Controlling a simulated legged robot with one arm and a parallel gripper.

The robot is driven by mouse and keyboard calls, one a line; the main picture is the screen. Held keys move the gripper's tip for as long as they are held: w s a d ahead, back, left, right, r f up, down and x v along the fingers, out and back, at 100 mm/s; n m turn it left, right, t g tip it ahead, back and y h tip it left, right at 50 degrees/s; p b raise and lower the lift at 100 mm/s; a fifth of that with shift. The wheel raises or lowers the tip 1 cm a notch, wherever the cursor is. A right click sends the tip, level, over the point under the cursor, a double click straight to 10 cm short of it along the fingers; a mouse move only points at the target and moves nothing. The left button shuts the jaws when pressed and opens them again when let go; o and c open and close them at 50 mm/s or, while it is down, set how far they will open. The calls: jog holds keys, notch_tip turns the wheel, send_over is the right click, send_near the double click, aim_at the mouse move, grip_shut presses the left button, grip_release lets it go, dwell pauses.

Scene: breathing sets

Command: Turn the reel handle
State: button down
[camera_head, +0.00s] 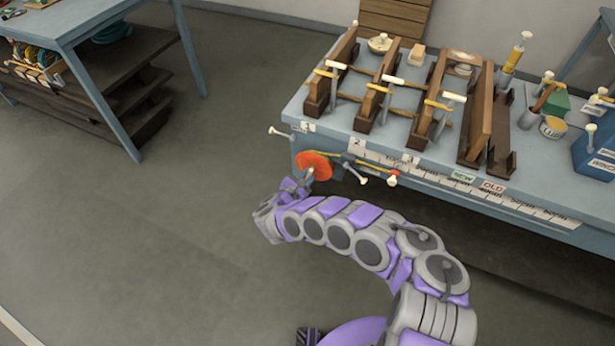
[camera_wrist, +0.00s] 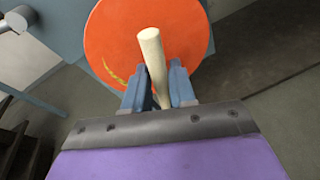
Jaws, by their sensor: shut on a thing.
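An orange reel disc (camera_head: 313,166) is mounted on the front edge of the workbench, near its left corner. It fills the upper middle of the wrist view (camera_wrist: 120,45), with a small yellow mark on its face. A pale, peg-like reel handle (camera_wrist: 152,58) stands out from the disc toward the wrist camera. My gripper (camera_wrist: 157,85) has its two blue-grey fingers on either side of the handle and is shut on it. In the head view my gripper (camera_head: 302,186) is at the lower left of the disc, with its fingers partly hidden by the arm.
The blue-grey workbench (camera_head: 340,125) holds wooden frames with pale-handled levers (camera_head: 381,90). Another table with shelves (camera_head: 110,70) stands at the upper left. The floor (camera_head: 130,240) on the left is clear.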

jog(key=shift+m, duration=0.5)
jog(key=shift+w+y, duration=0.1)
jog(key=shift+y, duration=0.2)
jog(key=c, duration=1)
grip_release()
jog(key=shift+w, duration=0.1)
